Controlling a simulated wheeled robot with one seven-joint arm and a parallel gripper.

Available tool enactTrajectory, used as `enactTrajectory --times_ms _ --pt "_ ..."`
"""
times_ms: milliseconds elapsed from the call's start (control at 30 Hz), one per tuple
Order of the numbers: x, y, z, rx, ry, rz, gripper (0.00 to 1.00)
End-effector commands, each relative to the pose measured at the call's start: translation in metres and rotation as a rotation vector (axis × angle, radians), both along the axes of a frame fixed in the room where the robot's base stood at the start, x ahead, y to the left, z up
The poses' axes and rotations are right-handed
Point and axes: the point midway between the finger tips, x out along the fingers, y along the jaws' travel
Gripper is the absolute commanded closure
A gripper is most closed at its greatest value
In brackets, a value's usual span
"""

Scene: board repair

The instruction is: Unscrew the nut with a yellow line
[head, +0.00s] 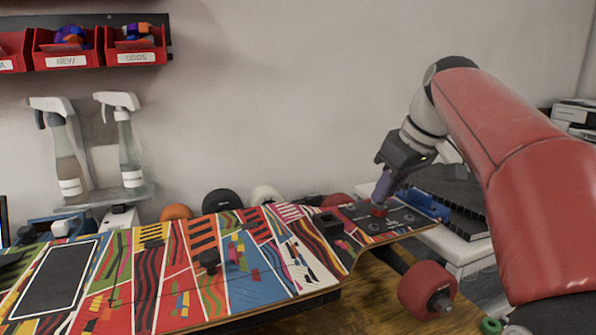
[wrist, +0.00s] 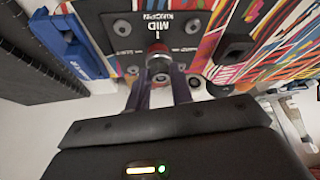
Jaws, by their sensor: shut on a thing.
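A colourful patterned board (head: 215,265) lies on the bench with a dark plate near its right end. A small nut with a red band (head: 378,212) stands on that plate; it also shows in the wrist view (wrist: 159,60) near a "MID" label. My gripper (head: 381,201) reaches down to it from the right. In the wrist view my gripper (wrist: 160,80) has its two purple fingers on either side of the nut, closed on it. The nut looks upright and seated at the plate. I cannot make out a yellow line on it.
A blue tool (head: 428,203) lies right of the plate. Spray bottles (head: 129,145) and red bins (head: 135,45) are at the back left.

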Motion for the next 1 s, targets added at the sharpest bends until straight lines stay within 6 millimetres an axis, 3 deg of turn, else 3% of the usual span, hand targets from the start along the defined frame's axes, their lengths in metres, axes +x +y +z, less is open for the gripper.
enactTrajectory --times_ms 433,633,1000 --pt "0.0011 -0.0012 -0.0005 0.000 0.001 0.084 0.99" --pt "0.0052 -0.0039 -0.0008 0.001 0.002 0.347 0.99" --pt "0.0036 -0.0028 0.0054 -0.001 -0.002 0.344 0.99"
